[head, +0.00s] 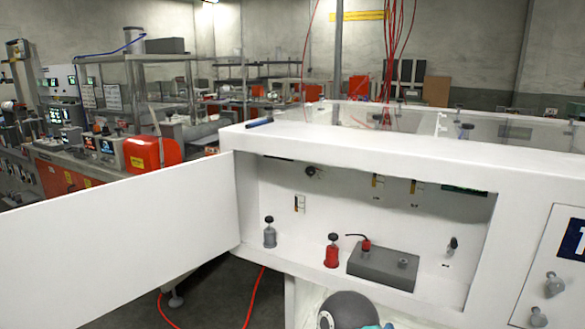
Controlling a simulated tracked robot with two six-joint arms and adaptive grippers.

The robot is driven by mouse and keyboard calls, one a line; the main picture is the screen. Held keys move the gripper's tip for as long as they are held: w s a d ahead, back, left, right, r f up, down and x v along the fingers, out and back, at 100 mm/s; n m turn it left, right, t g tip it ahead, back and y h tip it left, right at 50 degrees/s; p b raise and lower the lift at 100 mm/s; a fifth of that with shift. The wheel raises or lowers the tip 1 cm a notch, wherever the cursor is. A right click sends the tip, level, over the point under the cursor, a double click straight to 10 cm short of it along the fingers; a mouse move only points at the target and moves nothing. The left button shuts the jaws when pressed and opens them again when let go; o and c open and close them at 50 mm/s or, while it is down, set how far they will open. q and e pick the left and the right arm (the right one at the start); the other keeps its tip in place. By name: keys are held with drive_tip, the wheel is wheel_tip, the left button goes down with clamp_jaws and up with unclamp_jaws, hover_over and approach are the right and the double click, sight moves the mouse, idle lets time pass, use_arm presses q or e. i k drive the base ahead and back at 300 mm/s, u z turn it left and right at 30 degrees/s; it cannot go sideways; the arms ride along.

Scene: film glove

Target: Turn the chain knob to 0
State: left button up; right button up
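An open white cabinet (370,162) holds several knobs and fittings, and no label in view tells me which one is the chain knob. A dark round knob (312,172) sits on the back wall. A grey fitting with a black top (270,236) and a red one with a black top (332,254) stand on the cabinet floor. A grey box (382,270) carries a red-based fitting with a black lever (365,244). A small dark-tipped knob (452,246) is at the right. No setting is readable.
A long white door panel (120,250) swings out to the left of the cabinet. A closed panel with grey knobs (553,285) is at the right. Red cables (255,297) run on the floor. Benches with equipment (105,146) stand behind at left.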

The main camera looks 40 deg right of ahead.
sight(310, 171)
drive_tip(key=z, duration=0.2)
drive_tip(key=i, duration=0.7)
drive_tip(key=z, duration=0.8)
